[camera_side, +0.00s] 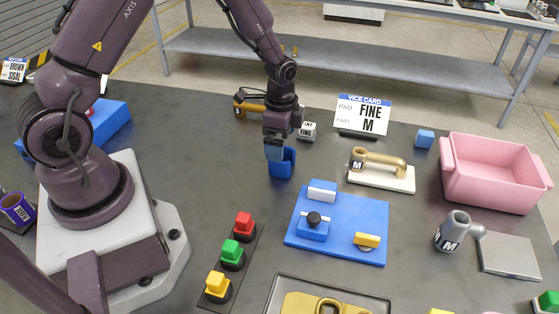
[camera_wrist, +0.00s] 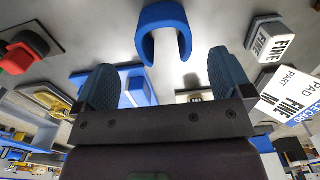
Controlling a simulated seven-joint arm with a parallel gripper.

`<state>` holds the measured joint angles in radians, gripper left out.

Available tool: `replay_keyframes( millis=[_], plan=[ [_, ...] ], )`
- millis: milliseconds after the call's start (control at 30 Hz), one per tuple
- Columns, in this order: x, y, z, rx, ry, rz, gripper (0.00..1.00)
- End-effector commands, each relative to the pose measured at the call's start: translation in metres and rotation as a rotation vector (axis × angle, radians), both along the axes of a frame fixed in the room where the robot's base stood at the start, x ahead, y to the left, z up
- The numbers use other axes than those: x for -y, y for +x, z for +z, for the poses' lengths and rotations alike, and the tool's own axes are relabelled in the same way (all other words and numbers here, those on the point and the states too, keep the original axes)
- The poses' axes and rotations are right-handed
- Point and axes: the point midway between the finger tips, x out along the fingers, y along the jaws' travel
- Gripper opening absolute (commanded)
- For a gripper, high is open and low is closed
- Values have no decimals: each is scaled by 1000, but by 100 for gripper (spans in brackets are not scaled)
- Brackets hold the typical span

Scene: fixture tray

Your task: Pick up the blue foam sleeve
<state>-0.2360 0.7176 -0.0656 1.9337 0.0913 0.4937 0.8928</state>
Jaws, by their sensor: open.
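The blue foam sleeve (camera_side: 284,165) stands on the dark table directly under my gripper (camera_side: 277,152) in the side view. In the wrist view the sleeve (camera_wrist: 163,14) shows as a blue C-shaped ring with a gap on its near side. My gripper (camera_wrist: 164,82) is open and empty, with its two dark blue fingers wide apart. The sleeve appears just beyond the fingertips, roughly centred between them. In the side view a finger overlaps part of the sleeve, so I cannot tell whether they touch.
A small "FINE" block (camera_side: 308,132) stands close behind right, near the vice card (camera_side: 362,115). A brass fitting on a white pad (camera_side: 398,183) lies to the right. A blue fixture plate (camera_side: 372,211) is in front. A pink bin (camera_side: 490,180) stands far right. Coloured buttons (camera_side: 232,252) are front left.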

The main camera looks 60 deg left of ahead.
Motion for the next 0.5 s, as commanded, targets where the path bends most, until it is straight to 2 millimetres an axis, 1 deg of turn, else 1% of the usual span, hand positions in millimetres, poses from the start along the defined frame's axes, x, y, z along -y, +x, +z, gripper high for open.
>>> replay_keyframes(
  millis=[33, 100, 267, 500],
  plan=[
    [0, 0, -8, -4, -1, 0, 98],
    [0, 0, -16, -1, -1, 0, 98],
    [0, 1, -25, 0, 0, 1, 98],
    [-3, 3, -60, -4, -1, 0, 98]
  ],
)
